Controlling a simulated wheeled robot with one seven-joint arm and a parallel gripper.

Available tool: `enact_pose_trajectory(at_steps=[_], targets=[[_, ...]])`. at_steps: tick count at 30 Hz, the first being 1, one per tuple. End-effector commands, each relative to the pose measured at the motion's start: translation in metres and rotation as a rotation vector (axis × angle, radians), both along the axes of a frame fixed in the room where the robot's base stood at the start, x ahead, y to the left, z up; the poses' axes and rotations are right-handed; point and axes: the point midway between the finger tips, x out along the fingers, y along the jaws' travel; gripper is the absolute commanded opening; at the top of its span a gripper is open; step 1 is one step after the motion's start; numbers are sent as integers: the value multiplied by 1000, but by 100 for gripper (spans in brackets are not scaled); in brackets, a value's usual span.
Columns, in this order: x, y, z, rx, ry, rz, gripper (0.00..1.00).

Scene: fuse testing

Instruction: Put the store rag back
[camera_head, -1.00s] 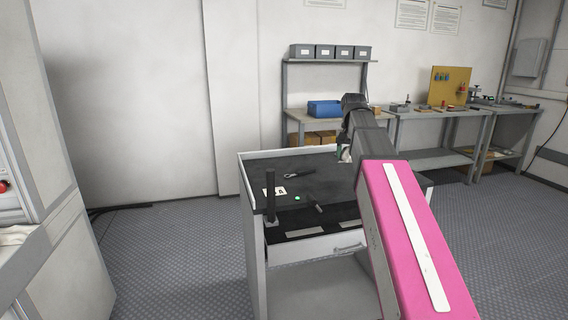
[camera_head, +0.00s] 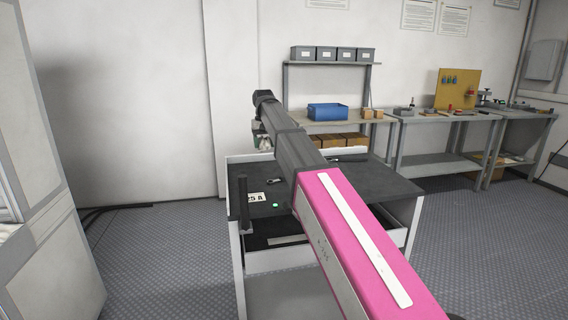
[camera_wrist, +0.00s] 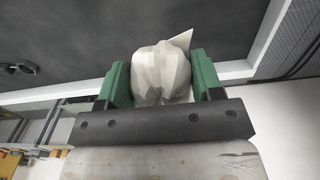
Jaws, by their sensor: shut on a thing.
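The rag (camera_wrist: 160,75) is a pale, crumpled cloth in the wrist view, with a pointed corner sticking up at its right. My gripper (camera_wrist: 162,82) has green fingers and is shut on the rag, one finger on each side. In the head view my gripper (camera_head: 261,140) is over the far left part of the dark-topped cart (camera_head: 370,178). The rag (camera_head: 265,145) shows there only as a small pale patch. The cart's dark top and its light raised edge lie beyond the rag in the wrist view.
On the cart are a white label card (camera_head: 256,197), a small green light (camera_head: 275,205), a dark upright post (camera_head: 243,200) and a tool (camera_head: 274,181). My arm hides part of the top and the open drawer. Behind stand a blue bin (camera_head: 327,112) and workbenches (camera_head: 440,122).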

Motion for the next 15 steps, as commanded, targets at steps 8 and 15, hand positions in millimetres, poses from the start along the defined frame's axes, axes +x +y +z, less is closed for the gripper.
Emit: enact_pose_trajectory(at_steps=[8,15], targets=[[24,-52,-34,0,1,-3,38],[36,-77,-51,0,0,-2,38]])
